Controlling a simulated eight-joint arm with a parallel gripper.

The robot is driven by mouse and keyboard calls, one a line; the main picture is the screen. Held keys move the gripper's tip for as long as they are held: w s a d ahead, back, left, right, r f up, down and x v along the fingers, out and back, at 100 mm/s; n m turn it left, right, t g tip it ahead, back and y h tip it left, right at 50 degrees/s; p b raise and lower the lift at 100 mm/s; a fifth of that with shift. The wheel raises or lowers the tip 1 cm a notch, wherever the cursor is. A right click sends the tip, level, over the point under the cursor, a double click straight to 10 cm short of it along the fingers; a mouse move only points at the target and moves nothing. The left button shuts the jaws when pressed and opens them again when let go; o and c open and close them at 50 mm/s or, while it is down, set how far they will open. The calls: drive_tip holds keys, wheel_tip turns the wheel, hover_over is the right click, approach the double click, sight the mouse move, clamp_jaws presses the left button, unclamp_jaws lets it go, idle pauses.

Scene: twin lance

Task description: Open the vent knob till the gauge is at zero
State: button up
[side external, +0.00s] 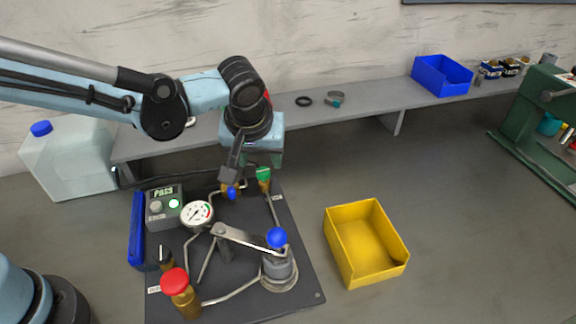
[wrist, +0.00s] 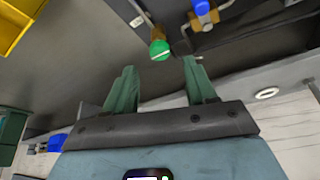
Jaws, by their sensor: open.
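My gripper (side external: 262,158) is open and empty above the back of the dark panel (side external: 305,270). In the wrist view its two green fingers (wrist: 160,70) are spread, with the green knob (wrist: 160,50) just beyond the gap between the tips. The green knob (side external: 264,173) sits on a brass valve close below my gripper; contact does not show. A blue knob (side external: 231,193) is left of it, and also shows in the wrist view (wrist: 201,7). The round white gauge (side external: 197,213) has a coloured arc; its exact reading is too small to tell. No readable label marks the vent knob.
A red knob (side external: 175,281) and a blue-balled lever (side external: 277,237) stand up from the panel. A yellow bin (side external: 365,245) stands to the right. A grey shelf (side external: 370,102) runs behind.

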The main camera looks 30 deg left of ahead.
drive_tip(key=v, duration=0.7)
drive_tip(key=shift+a+r, duration=0.1)
drive_tip(key=s+a+f+m+t+h, duration=0.1)
drive_tip(key=s+a, duration=0.3)
drive_tip(key=a, duration=0.5)
drive_tip(key=s+a+f+m+t, duration=0.1)
drive_tip(key=s+a+m+t, duration=0.1)
drive_tip(key=s+a, duration=0.3)
drive_tip(key=a+m, duration=0.1)
drive_tip(key=a, duration=0.3)
drive_tip(key=shift+f+m+h, duration=0.3)
drive_tip(key=shift+h, duration=0.1)
drive_tip(key=shift+c, duration=0.3)
